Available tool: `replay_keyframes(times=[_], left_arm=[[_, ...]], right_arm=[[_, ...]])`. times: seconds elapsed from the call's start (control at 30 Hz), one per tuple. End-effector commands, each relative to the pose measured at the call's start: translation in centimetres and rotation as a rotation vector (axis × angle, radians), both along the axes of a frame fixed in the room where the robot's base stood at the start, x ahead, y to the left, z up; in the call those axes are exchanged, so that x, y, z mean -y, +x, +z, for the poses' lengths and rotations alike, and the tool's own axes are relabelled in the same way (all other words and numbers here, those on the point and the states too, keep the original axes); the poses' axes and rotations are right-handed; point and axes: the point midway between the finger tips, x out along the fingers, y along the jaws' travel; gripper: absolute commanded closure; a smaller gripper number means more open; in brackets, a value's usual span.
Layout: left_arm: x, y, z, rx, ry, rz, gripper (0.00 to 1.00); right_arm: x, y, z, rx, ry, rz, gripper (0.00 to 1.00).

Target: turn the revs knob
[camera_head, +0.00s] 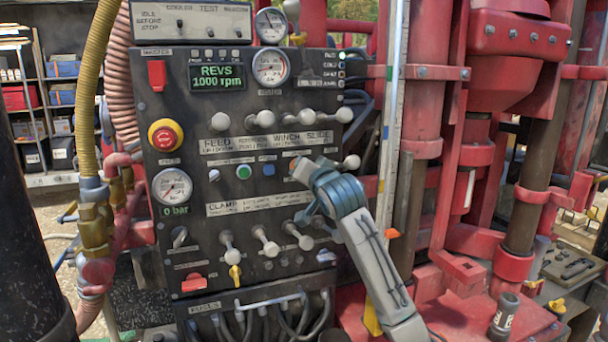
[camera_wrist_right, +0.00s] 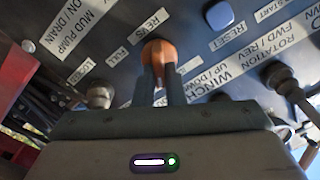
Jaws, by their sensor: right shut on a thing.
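The revs knob (camera_wrist_right: 158,51) is a round orange knob on the dark control panel, beside a white REVS label in the right wrist view. My right gripper (camera_wrist_right: 159,84) is shut on it, with one finger on each side. In the head view my right gripper (camera_head: 306,180) is against the right part of the panel (camera_head: 190,135) and hides most of the knob. A green display (camera_head: 217,77) near the top of the panel reads REVS 1000 rpm. My left gripper is not in view.
A row of grey levers (camera_head: 265,119) stands above my right gripper and another row (camera_head: 265,242) below it. A red emergency stop button (camera_head: 165,136) is on the left of the panel. A blue button (camera_wrist_right: 220,15) is close to the knob. Red rig columns stand to the right.

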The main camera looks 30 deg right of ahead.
Motion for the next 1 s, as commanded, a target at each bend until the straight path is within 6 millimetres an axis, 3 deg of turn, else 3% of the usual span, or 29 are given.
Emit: replay_keyframes(times=[0.4, 0.9, 0.93, 1.0], left_arm=[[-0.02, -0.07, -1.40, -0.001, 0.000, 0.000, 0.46], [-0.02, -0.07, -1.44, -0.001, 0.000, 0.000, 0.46], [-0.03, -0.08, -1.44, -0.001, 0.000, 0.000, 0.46], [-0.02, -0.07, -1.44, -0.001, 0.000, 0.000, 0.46]], right_arm=[[0.14, -0.05, -0.13, 0.040, 0.163, -0.001, 1.00], [0.15, -0.05, -0.08, 0.044, 0.178, -0.001, 1.00], [0.15, -0.05, -0.08, 0.044, 0.178, -0.001, 0.84], [0.15, -0.05, -0.08, 0.043, 0.178, 0.000, 0.70]])
